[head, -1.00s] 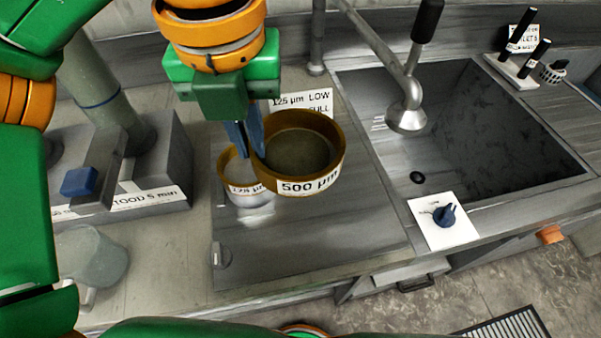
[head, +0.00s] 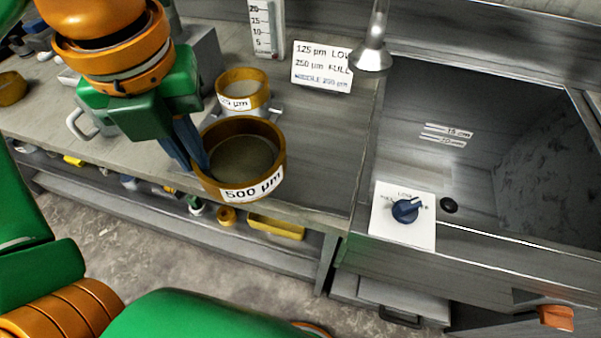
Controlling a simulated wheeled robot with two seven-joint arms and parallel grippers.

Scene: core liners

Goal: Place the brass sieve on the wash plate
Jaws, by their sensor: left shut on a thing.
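The brass sieve (head: 268,177), a round pan labelled 500 µm, is held by its left rim in my left gripper (head: 192,158). The gripper is shut on it, and the sieve looks roughly level near the bench's front edge. I cannot tell its exact height. A smaller brass sieve (head: 243,80) with a partly readable µm label stands just behind it, on a pale metal support partly hidden by the held sieve. I cannot tell for sure which surface is the wash plate; bare steel worktop (head: 310,150) lies right of the sieves. My right gripper is not in view.
The sink (head: 480,130) is at the right, with a spray tap (head: 372,50) over its left side. A blue dial (head: 407,209) sits on a white card at its front edge. A printed sign (head: 322,66) and a scale (head: 267,28) stand behind. A lower shelf holds a yellow tray (head: 276,228).

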